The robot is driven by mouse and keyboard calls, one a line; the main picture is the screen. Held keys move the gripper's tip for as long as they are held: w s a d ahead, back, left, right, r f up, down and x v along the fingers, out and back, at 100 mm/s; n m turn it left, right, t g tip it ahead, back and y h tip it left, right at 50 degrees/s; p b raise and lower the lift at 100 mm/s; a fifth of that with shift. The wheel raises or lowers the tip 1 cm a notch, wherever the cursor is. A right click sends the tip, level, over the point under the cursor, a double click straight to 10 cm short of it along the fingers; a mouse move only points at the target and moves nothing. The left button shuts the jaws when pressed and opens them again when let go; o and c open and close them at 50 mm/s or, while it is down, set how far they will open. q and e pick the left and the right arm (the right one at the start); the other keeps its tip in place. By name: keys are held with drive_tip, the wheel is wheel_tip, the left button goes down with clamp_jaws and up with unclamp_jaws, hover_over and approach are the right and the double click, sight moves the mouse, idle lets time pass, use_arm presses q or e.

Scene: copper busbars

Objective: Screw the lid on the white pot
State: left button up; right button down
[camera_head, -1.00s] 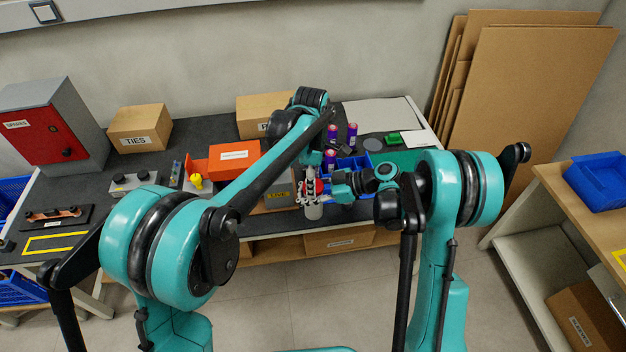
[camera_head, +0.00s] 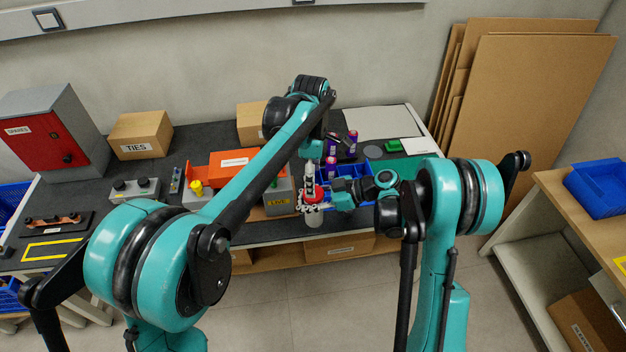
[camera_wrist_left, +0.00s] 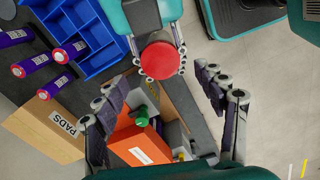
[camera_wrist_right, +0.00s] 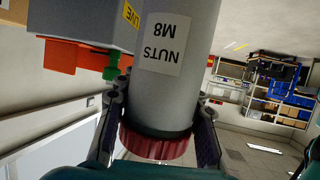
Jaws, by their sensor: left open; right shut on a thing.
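The white pot (camera_wrist_right: 178,70), labelled NUTS M8, is held in front of the bench edge; its lower body shows in the head view (camera_head: 314,220). A red lid (camera_wrist_right: 155,145) sits at its mouth, with a dark ring between lid and body. The lid faces the left wrist camera (camera_wrist_left: 160,60). My right gripper (camera_head: 313,201) is shut on the pot, its fingers on both sides close to the lid. My left gripper (camera_wrist_left: 165,73) is open, its fingers apart either side of the view, with the lid beyond them. In the head view its fingers are hard to make out.
A blue divided bin (camera_head: 348,170) and purple cylinders with red ends (camera_wrist_left: 62,50) stand close by. An orange box (camera_head: 234,160) and a grey box labelled LIVE (camera_head: 278,203) are left of the pot. Floor in front of the bench is clear.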

use_arm(q)
drive_tip(key=shift+c, duration=0.3)
wheel_tip(320, 180, up, 4)
drive_tip(key=n, duration=0.3)
drive_tip(key=shift+f, duration=0.2)
drive_tip(key=shift+f, duration=0.1)
drive_tip(key=shift+f, duration=3.95)
drive_tip(key=c, duration=1.2)
drive_tip(key=m, duration=0.3)
